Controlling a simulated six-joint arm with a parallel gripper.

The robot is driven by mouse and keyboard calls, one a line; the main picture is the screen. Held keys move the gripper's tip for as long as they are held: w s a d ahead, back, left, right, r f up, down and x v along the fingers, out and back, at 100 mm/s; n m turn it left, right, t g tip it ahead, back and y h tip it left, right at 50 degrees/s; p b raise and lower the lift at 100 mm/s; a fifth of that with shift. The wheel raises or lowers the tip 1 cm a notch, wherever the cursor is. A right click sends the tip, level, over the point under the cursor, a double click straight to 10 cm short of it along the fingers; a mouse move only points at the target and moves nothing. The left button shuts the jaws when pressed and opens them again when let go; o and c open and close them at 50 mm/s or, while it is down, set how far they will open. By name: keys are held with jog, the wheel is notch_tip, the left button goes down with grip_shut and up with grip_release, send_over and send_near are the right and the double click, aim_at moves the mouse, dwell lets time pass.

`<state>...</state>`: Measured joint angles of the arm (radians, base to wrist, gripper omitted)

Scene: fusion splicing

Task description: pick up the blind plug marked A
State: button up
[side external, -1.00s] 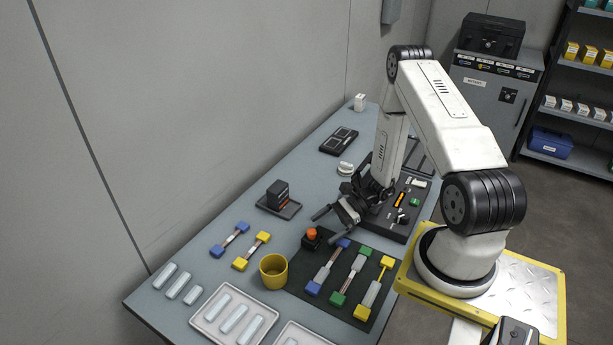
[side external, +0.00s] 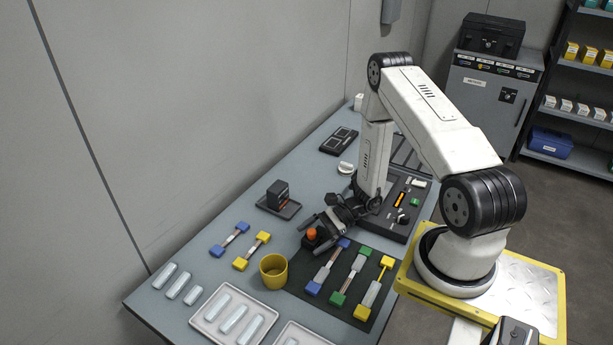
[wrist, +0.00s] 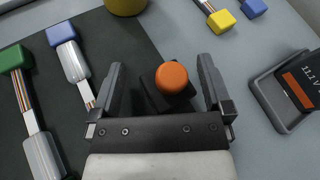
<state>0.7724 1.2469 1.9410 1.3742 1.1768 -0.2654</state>
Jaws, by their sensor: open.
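A black block with a round orange top (side external: 311,234) stands near the back left corner of the dark mat. In the wrist view the orange top (wrist: 171,77) lies between my two fingers, with gaps on both sides. No letter A is readable on it or on any other piece, so I cannot tell from markings which thing is the blind plug. My gripper (side external: 318,227) is open and empty at the block; its fingers (wrist: 160,66) are spread to either side. Part of the black block is hidden under the orange top.
Several cable pieces with blue, green and yellow ends lie on the dark mat (side external: 299,283). A yellow cup (side external: 274,272) stands to its left. A black battery (side external: 278,194) sits in a tray behind. A white tray (side external: 203,320) of clear sleeves lies in front.

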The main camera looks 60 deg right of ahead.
aim_at(313, 233)
jog(key=c, duration=1.3)
jog(key=shift+r, duration=0.15)
jog(key=shift+r, duration=4.9)
